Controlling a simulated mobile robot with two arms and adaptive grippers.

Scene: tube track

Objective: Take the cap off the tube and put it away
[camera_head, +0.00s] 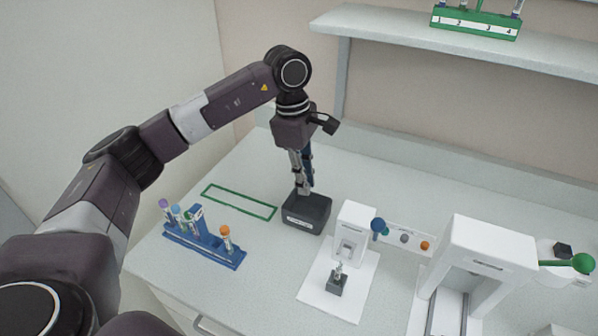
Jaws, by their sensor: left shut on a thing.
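My left gripper (304,187) points straight down over the dark labelled box (306,224), with its fingertips at the box's top. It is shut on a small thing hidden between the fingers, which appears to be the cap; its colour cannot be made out. A small clear tube (338,268) stands upright in a dark block (337,286) on the white mat, in front of a small white device (353,225). No coloured cap shows on this tube. My right gripper is not in view.
A blue rack (205,249) with several capped tubes stands left, near a green outlined rectangle (239,202). A larger white device (478,262) and a green ball-ended lever (582,263) are at right. A green rack (476,22) sits on the shelf (470,47).

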